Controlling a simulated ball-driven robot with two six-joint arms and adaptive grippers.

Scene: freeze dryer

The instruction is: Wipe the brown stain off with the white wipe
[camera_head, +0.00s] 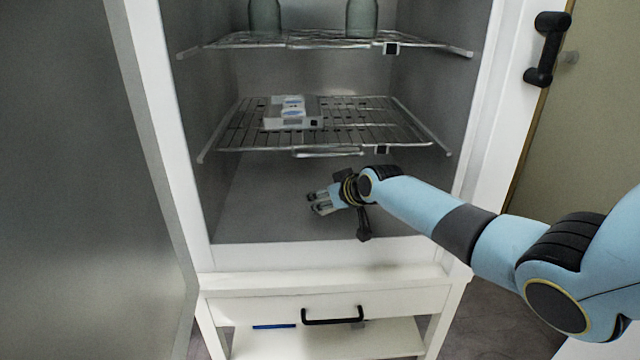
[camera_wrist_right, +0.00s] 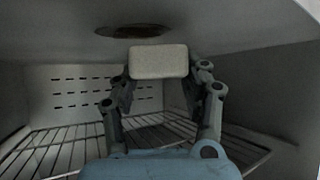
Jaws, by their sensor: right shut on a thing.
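My right gripper (camera_head: 318,201) reaches into the lower compartment of the freeze dryer, below the middle wire shelf. In the right wrist view, the gripper (camera_wrist_right: 159,76) is shut on the white wipe (camera_wrist_right: 158,61), a pale block with rounded corners held between its fingertips. The brown stain (camera_wrist_right: 130,31) is a dark oval patch on a grey inner surface just past the wipe. I cannot make out the stain or wipe in the head view. My left gripper is not in view.
A middle wire shelf (camera_head: 365,130) holds a white and blue box (camera_head: 291,113). An upper wire shelf (camera_head: 320,42) bears two bottles. The cabinet's side walls and front sill (camera_head: 330,255) bound the compartment. A black-handled drawer (camera_head: 331,316) is below. Floor left of the gripper is clear.

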